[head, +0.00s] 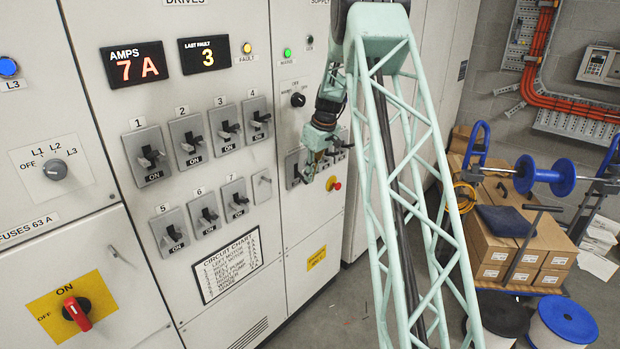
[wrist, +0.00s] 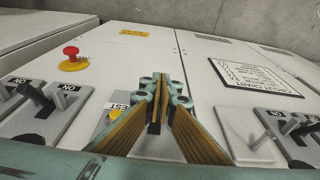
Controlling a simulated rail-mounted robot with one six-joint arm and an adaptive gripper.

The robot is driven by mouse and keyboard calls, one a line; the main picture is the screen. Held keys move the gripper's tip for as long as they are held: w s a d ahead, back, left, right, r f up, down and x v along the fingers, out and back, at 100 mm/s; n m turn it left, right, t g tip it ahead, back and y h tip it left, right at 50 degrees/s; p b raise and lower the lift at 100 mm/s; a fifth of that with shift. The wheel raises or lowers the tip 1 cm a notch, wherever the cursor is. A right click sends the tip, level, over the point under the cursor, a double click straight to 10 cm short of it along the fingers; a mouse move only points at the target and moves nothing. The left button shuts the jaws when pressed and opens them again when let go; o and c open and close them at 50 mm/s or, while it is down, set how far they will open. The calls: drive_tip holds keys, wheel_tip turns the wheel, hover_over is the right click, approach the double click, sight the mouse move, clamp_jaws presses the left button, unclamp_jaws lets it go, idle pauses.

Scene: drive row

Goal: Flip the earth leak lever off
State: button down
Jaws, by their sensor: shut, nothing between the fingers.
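My gripper (head: 310,168) is at the small row of levers on the supply panel in the head view. In the wrist view my gripper (wrist: 163,92) is shut and empty, its two fingers meeting in the middle. In the head view a grey plate (head: 292,168) shows just left of the gripper. I cannot tell whether the fingers touch a lever.
Black levers with ON labels (wrist: 40,97) stand close left in the wrist view. A red stop button (wrist: 72,54) is beyond them. A small plate with a handle (wrist: 245,130) and a numbered switch (wrist: 290,130) are on the right. Boxes (head: 500,235) stand right of the cabinets.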

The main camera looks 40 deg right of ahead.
drive_tip(key=shift+r, duration=0.4)
drive_tip(key=shift+r, duration=0.25)
drive_tip(key=s+v, duration=0.2)
drive_tip(key=v, duration=1.1)
drive_tip(key=shift+s+d+p, duration=0.25)
drive_tip(key=shift+p, duration=0.2)
idle(0.5)
